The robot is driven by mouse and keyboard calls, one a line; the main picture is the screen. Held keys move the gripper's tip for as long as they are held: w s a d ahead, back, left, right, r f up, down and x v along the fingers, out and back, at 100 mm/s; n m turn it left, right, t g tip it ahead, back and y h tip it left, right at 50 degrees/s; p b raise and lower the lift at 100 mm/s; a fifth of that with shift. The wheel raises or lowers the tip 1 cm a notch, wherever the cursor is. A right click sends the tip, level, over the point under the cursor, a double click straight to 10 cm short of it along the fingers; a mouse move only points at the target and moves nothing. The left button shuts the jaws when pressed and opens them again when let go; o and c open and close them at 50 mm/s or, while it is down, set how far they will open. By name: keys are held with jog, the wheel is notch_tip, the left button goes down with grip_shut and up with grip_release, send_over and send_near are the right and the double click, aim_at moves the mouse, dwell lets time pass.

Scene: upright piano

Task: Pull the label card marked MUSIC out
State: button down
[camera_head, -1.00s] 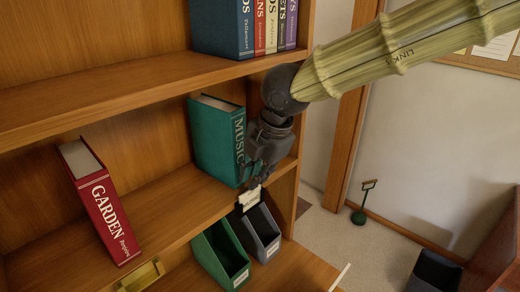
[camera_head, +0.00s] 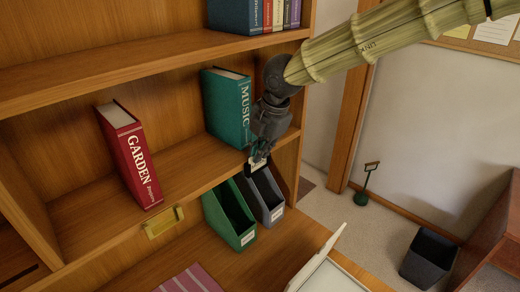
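A small white label card (camera_head: 257,166) sits at the front edge of the middle shelf, below the teal MUSIC book. Its lettering is too small to read. My gripper (camera_head: 259,157) reaches down in front of the book, with its dark fingertips at the card's top edge. The fingers cover part of the card. I cannot tell whether they are closed on it. A dark piece shows around the card, and I cannot tell whether it is a holder or part of a finger.
The teal MUSIC book (camera_head: 229,107) stands directly behind my gripper. Green (camera_head: 236,228) and grey (camera_head: 268,198) file boxes stand below. A bin (camera_head: 430,258) is on the floor.

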jog(key=c, duration=2.1)
grip_release()
jog(key=shift+f, duration=0.3)
grip_shut()
jog(key=shift+a+r, duration=0.1)
jog(key=shift+r, duration=0.2)
jog(key=shift+w+r+p, duration=0.1)
jog(key=shift+r+p, duration=0.05)
jog(key=shift+p, duration=0.2)
jog(key=shift+r+p, duration=0.3)
jog(key=shift+r, duration=0.2)
jog(key=shift+r+p, duration=1.6)
jog(key=shift+r, duration=0.3)
jog(key=shift+r+p, duration=1.25)
jog(key=shift+r, duration=0.15)
jog(key=shift+r, duration=0.1)
